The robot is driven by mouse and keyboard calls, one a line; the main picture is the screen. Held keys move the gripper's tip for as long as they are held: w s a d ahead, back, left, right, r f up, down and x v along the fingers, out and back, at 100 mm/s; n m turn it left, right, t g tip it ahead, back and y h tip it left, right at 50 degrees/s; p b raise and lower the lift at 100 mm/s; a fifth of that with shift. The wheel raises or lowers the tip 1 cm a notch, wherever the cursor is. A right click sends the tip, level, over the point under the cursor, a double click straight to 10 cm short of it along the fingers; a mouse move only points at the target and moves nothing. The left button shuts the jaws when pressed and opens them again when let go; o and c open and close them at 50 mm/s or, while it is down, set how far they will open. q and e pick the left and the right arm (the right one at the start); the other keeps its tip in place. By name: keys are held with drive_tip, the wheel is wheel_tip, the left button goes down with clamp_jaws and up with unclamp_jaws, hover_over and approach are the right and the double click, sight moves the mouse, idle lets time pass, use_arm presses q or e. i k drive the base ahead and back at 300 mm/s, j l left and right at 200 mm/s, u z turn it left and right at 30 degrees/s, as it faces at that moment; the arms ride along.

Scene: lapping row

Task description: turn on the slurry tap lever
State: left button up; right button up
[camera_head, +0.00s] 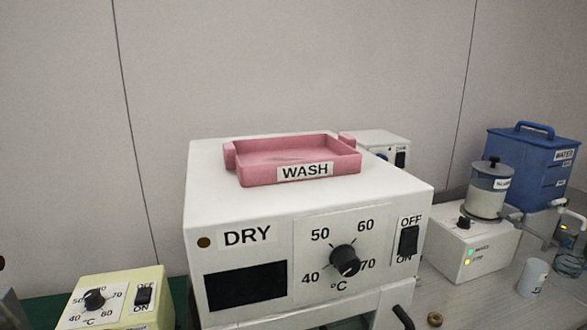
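A clear slurry canister (489,190) with a grey lid and a partly legible label stands on a white control box (471,248) at the right. Greyish fittings (514,216) show beside the canister's base on its right side. I cannot make out the tap lever among them, nor its position, at this size. Neither of my grippers can be made out in the head view.
A white DRY unit (212,218) fills the middle, with a pink WASH tray (258,174) on top. A blue WATER container (525,163) stands behind the canister. A white cup (532,277) stands in front. A yellow-green control box (122,312) is at lower left.

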sight(521, 215)
drive_tip(key=z, duration=1.25)
